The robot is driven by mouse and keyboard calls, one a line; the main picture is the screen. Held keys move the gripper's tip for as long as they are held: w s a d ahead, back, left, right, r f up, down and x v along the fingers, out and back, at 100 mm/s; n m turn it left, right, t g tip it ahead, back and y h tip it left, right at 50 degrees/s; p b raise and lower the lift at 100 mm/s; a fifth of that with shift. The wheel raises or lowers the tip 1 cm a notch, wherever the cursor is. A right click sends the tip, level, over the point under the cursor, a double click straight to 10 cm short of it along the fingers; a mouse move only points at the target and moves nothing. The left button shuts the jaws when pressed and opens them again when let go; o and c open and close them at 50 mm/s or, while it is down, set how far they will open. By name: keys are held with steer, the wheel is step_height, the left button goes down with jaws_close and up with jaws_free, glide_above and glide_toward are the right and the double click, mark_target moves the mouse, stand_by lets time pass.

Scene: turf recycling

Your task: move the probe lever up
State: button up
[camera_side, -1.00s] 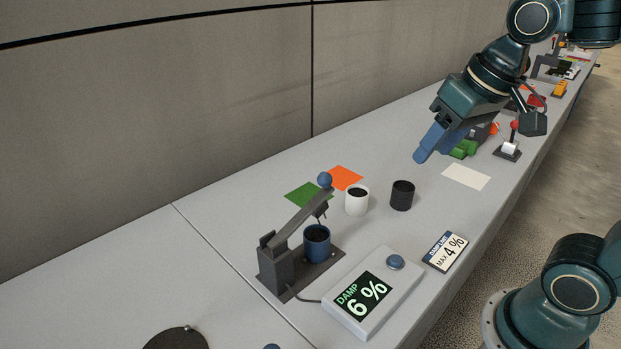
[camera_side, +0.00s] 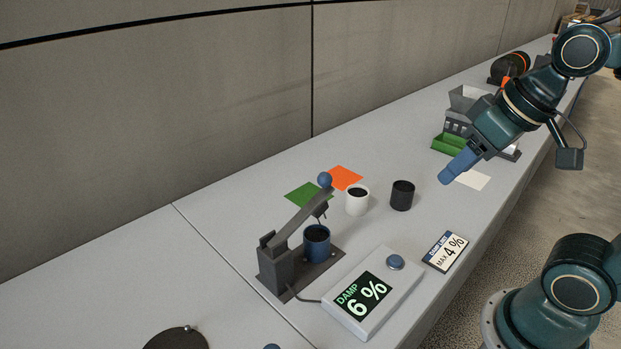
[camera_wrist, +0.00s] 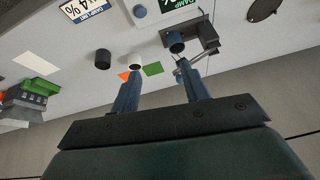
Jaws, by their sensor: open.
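The probe lever (camera_side: 303,215) is a grey arm with a blue ball (camera_side: 325,180) at its tip, hinged on a dark stand (camera_side: 276,268). It slants upward to the right, over a blue cup (camera_side: 316,243) with dark contents. The meter (camera_side: 371,293) in front reads "DAMP 6 %" and has a blue button (camera_side: 395,262). My gripper (camera_side: 450,178) is well to the right of the lever and above the table, apart from it. In the wrist view my gripper (camera_wrist: 163,88) has its two blue fingers spread with nothing between them. The stand (camera_wrist: 205,38) and blue cup (camera_wrist: 176,42) lie beyond the fingertips.
A white cup (camera_side: 357,202) and a black cup (camera_side: 402,196) stand between lever and gripper. Green (camera_side: 308,195) and orange (camera_side: 345,178) squares lie behind. A "MAX 4 %" card (camera_side: 445,252) lies right of the meter. A green tray (camera_side: 447,144) stands at the back right.

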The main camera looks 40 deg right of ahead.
steer(key=shift+w+r, duration=0.1)
steer(key=shift+w, duration=0.1)
steer(key=c, duration=0.7)
steer(key=shift+w+a+r, duration=0.1)
steer(key=shift+w, duration=0.2)
jaws_close()
steer(key=w+d+f+m+g+y, duration=0.1)
steer(key=w+m, duration=0.3)
steer(key=w, duration=0.4)
steer(key=w+d+f+m+g+y, duration=0.1)
steer(key=w+d+f+m, duration=0.2)
steer(key=w, duration=0.5)
steer(key=w+d+f+m+g+y, duration=0.2)
steer(key=w+m, duration=0.4)
steer(key=w, duration=0.3)
steer(key=shift+d+f+m, duration=0.4)
steer(key=shift+d+f, duration=0.1)
steer(key=shift+d, duration=0.4)
